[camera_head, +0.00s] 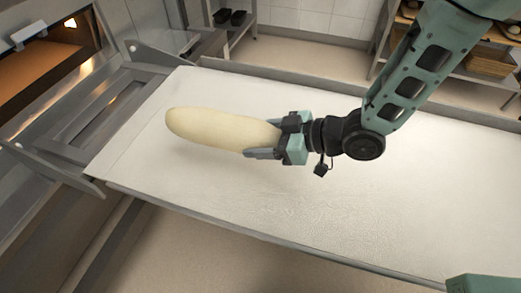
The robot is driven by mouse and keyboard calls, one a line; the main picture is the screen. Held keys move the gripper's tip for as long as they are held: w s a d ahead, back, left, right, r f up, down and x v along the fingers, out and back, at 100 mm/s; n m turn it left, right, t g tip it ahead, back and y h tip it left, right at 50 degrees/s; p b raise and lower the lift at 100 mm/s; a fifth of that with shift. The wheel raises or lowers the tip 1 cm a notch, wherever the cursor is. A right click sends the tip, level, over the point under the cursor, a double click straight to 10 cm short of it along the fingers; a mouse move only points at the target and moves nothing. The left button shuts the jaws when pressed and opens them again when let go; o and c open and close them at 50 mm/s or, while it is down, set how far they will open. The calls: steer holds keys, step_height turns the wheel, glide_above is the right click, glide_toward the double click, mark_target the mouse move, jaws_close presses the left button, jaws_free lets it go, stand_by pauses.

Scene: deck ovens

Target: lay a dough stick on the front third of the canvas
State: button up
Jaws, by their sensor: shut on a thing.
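A pale, long dough stick (215,129) is in my gripper (266,139), which is shut on its right end. The stick points left from the jaws, roughly level. It is over the left part of a white canvas (330,205) on a long framed loader. A soft shadow falls on the canvas below the stick; I cannot tell for sure whether the stick touches the canvas. The rest of the visible canvas is bare. The canvas under the stick and gripper is hidden.
A lit oven opening (50,60) is at the upper left, with metal brackets (135,100) between it and the canvas. Metal rails edge the canvas. Shelving with a basket (490,66) stands at the upper right, and dark tins (231,17) sit at the back.

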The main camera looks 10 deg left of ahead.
glide_above(263, 168)
steer(key=shift+a+f, duration=0.15)
steer(key=shift+f, duration=2.6)
steer(key=shift+f+b, duration=0.65)
steer(key=shift+b, duration=0.1)
steer(key=o, duration=1.2)
steer(key=shift+f, duration=0.2)
steer(key=shift+r, duration=0.3)
steer(key=v, duration=0.4)
steer(key=p+v, duration=0.1)
steer(key=v, duration=0.7)
steer(key=shift+r, duration=0.5)
